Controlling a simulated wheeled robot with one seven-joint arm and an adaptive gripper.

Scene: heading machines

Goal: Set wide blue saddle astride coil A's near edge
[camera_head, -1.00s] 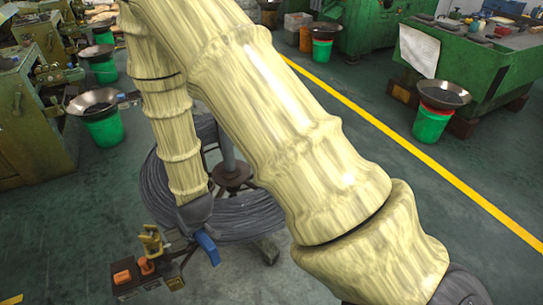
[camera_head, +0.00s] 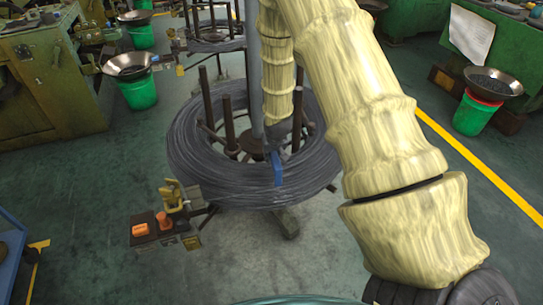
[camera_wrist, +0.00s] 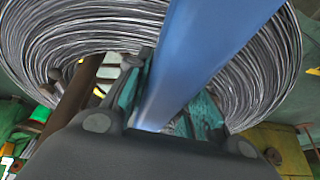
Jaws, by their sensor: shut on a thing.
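The wide blue saddle (camera_head: 278,169) is in my gripper (camera_head: 275,151), seen in the head view over the near part of a large grey wire coil (camera_head: 205,165). No label shows which coil is A. In the wrist view the saddle (camera_wrist: 205,50) is a broad blue band between the dark and teal fingers of my gripper (camera_wrist: 165,98), which is shut on it. The coil's strands (camera_wrist: 75,28) curve behind the saddle on both sides. I cannot tell whether the saddle touches the coil; its lower end is not clearly seen.
Dark upright posts (camera_head: 229,122) and a central pole (camera_head: 254,85) stand inside the coil. A control box with an orange knob (camera_head: 163,221) is at the front left. A second coil (camera_head: 215,38) stands behind. Open green floor (camera_head: 90,200) lies to the left.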

